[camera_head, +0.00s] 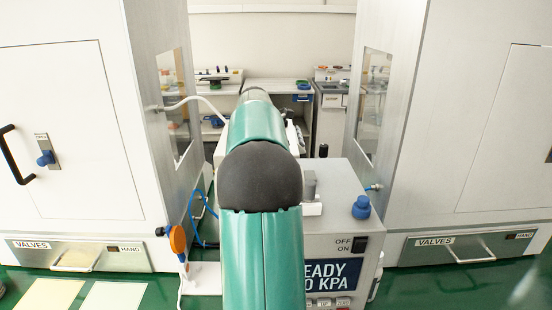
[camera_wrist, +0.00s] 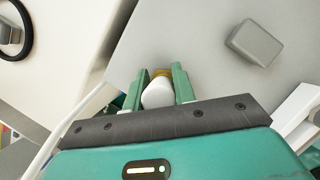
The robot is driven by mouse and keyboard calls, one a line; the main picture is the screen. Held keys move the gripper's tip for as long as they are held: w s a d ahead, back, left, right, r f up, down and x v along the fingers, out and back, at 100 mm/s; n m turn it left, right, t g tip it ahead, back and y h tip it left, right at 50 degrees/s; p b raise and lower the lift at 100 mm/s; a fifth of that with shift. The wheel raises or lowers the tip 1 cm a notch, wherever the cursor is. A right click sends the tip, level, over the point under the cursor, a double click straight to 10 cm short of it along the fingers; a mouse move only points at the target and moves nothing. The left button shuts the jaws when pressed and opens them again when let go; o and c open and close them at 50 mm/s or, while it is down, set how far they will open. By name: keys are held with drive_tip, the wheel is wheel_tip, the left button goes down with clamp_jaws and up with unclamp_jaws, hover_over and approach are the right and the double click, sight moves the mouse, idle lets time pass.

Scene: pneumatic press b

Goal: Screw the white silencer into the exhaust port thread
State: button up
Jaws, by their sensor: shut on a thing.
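The white silencer (camera_wrist: 158,95) shows in the wrist view between the two green fingers of my gripper (camera_wrist: 158,82). My gripper is shut on it. A brass-coloured part (camera_wrist: 160,73) shows at the silencer's far end, against the grey surface of the press. The exhaust port thread is not visible, and I cannot tell whether the silencer touches it or sits in it. In the head view my own arm covers the gripper and the silencer. The grey press body (camera_head: 338,189) stands behind and to the right of my arm.
A grey block (camera_wrist: 255,44) sits on the press surface right of the fingers. A blue knob (camera_head: 361,207) and an OFF/ON switch (camera_head: 360,244) are on the press. An orange-handled item (camera_head: 178,242) and blue tubing (camera_head: 197,222) are left. White cabinets (camera_head: 65,130) flank both sides.

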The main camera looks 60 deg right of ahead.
drive_tip(key=shift+a+m, duration=0.1)
drive_tip(key=shift+m, duration=0.3)
drive_tip(key=shift+f+m+g+y, duration=0.1)
drive_tip(key=shift+m+g+y, duration=0.2)
drive_tip(key=shift+m+g, duration=0.35)
drive_tip(key=shift+m, duration=0.25)
drive_tip(key=shift+s+m, duration=0.1)
drive_tip(key=shift+m, duration=0.7)
drive_tip(key=shift+a+m+g+y, duration=0.1)
drive_tip(key=shift+m+g+y, duration=0.25)
drive_tip(key=shift+m, duration=0.45)
drive_tip(key=o, duration=0.6)
drive_tip(key=shift+c, duration=0.2)
